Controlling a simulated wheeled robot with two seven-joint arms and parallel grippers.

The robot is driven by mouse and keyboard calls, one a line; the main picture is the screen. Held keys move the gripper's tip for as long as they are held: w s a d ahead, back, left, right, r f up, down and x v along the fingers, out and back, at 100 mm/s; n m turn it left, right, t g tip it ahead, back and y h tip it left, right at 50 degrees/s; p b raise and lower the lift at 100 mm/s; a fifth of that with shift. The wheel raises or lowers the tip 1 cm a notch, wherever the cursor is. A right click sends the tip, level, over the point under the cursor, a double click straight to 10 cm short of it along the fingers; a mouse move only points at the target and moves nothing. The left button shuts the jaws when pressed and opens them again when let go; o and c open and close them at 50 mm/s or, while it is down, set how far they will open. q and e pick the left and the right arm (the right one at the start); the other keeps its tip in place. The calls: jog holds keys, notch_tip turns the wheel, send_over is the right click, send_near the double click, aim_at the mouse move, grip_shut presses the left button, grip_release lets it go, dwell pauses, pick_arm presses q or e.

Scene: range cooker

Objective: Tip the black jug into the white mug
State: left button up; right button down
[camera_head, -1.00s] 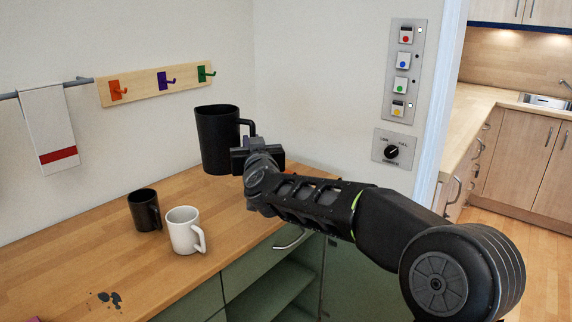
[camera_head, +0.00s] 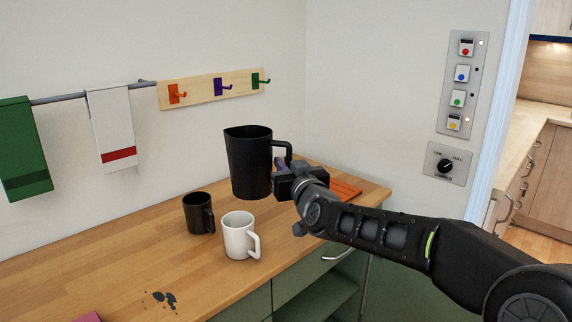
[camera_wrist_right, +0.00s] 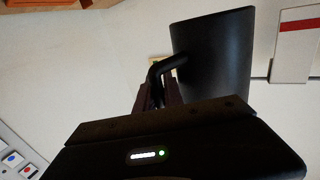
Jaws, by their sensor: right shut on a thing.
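The black jug (camera_head: 248,162) is upright, its side handle to the right, and looks held above the wooden counter. My right gripper (camera_head: 284,172) is shut on the jug's handle. In the right wrist view the jug (camera_wrist_right: 215,50) fills the upper right, with its handle between the fingers (camera_wrist_right: 160,95). The white mug (camera_head: 238,238) stands upright on the counter, in front of and below the jug, handle to the right. The insides of the jug and mug are mostly hidden. My left gripper is out of view.
A smaller black mug (camera_head: 198,213) stands close left of the white mug. An orange flat object (camera_head: 346,188) lies at the counter's right end. Dark spots (camera_head: 160,298) mark the front. Towels (camera_head: 112,130) and a hook rack (camera_head: 212,89) hang on the wall.

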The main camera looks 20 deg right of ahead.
jog(key=shift+d, duration=0.1)
jog(key=n+b, duration=0.1)
jog(key=d+r+n+t+b, duration=0.1)
jog(key=n, duration=0.1)
jog(key=d+n+t+b, duration=0.1)
jog(key=n+b, duration=0.1)
jog(key=shift+w+r, duration=0.35)
jog(key=shift+w, duration=0.05)
jog(key=shift+n+b, duration=0.3)
jog(key=shift+b, duration=0.15)
jog(key=shift+d+r+n+t+y+b, duration=0.15)
jog(key=shift+n+t+y+b, duration=0.2)
jog(key=shift+b, duration=0.25)
dwell(0.8)
jog(key=shift+r+n+y+b, duration=0.25)
jog(key=shift+r+n+b, duration=0.1)
jog(key=shift+n+b, duration=0.3)
